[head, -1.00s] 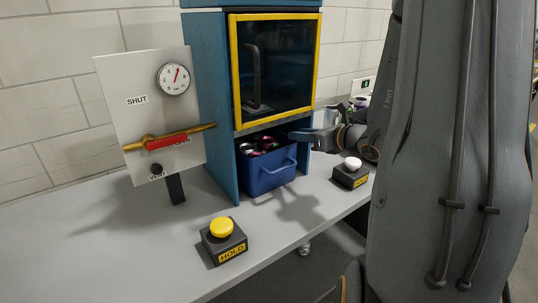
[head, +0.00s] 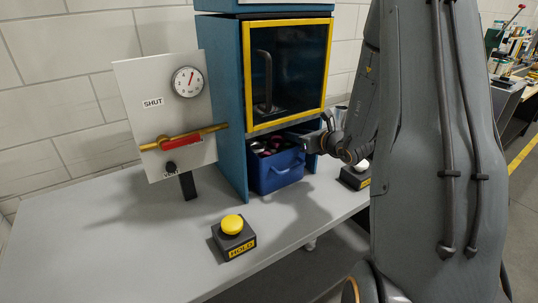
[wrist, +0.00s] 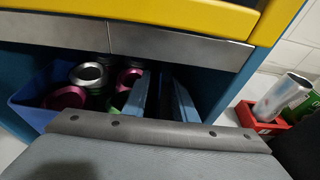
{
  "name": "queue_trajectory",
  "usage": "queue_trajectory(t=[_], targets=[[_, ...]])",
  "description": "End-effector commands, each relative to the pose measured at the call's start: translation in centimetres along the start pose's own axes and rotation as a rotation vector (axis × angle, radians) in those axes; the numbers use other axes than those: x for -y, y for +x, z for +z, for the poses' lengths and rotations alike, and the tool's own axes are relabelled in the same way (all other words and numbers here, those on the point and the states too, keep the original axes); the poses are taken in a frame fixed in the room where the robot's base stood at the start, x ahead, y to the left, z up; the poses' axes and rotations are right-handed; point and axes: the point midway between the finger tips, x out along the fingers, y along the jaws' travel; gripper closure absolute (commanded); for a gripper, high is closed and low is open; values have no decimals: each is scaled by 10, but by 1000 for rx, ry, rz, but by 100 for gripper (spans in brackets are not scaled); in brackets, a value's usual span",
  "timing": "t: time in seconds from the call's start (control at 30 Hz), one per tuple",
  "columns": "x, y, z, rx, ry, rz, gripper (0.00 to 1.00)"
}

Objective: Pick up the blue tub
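The blue tub (head: 274,177) stands upright in the open bay under the yellow-framed cabinet door, its handle facing out. It holds several cans, pink, silver and dark. In the wrist view the tub (wrist: 34,98) is at the left, with silver and pink cans in it. My gripper (head: 312,142) is at the tub's upper right edge in the head view. In the wrist view my gripper (wrist: 161,98) shows two blue-grey fingers apart, the left one over the cans. The tub's right wall is hidden there, so I cannot tell whether it lies between the fingers.
A yellow-topped HOLD button (head: 233,238) stands front left of the bay, and a white-topped button (head: 356,176) stands at its right. A gauge panel (head: 166,112) with a red-handled valve is at the left. A red holder (wrist: 258,120) with cans stands right of the bay.

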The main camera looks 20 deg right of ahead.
Motion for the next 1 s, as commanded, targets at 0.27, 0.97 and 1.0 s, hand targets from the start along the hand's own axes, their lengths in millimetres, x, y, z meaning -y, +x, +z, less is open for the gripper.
queue_trajectory(t=[0.27,0.97,1.0], targets=[[0,1,0,0,1,-1,82],[1,0,0,0,1,-2,100],[1,0,0,0,1,-2,100]])
